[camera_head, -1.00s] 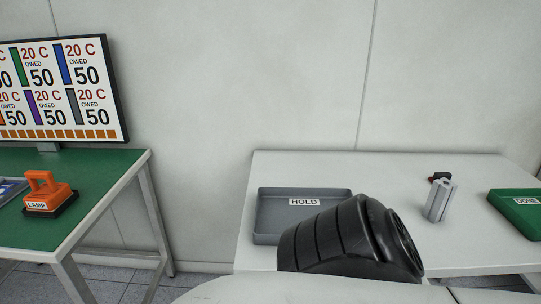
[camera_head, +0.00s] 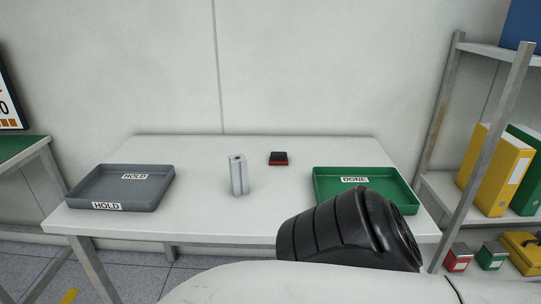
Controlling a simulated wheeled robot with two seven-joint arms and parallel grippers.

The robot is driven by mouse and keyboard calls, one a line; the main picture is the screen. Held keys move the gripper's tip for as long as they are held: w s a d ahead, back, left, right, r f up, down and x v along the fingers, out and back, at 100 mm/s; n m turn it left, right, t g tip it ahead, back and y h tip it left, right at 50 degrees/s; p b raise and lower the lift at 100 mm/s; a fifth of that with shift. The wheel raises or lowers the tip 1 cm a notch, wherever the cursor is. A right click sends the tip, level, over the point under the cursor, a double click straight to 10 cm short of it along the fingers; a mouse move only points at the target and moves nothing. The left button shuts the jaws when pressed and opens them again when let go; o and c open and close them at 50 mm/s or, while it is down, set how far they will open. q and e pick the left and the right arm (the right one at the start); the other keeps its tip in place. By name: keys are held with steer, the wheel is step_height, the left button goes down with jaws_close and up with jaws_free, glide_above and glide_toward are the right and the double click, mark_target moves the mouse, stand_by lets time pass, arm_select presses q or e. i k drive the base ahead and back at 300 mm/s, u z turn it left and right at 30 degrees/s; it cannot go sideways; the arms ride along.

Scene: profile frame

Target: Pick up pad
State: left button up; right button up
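A small block with a black top and a red lower edge (camera_head: 278,158), which may be the pad, lies on the white table (camera_head: 210,211) toward the back middle. An upright silver profile piece (camera_head: 238,175) stands to its left and nearer to me. Neither gripper shows in the head view. A black ribbed part of my own arm covers the front right of the table and part of the green tray.
A grey tray marked HOLD (camera_head: 156,190) sits at the table's left and a green tray marked DONE (camera_head: 328,189) at its right. A metal shelf (camera_head: 447,110) with binders stands at the right. The table's middle is mostly clear.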

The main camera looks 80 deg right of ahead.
mark_target(276, 158)
steer(key=k, duration=0.6)
steer(key=z, duration=0.75)
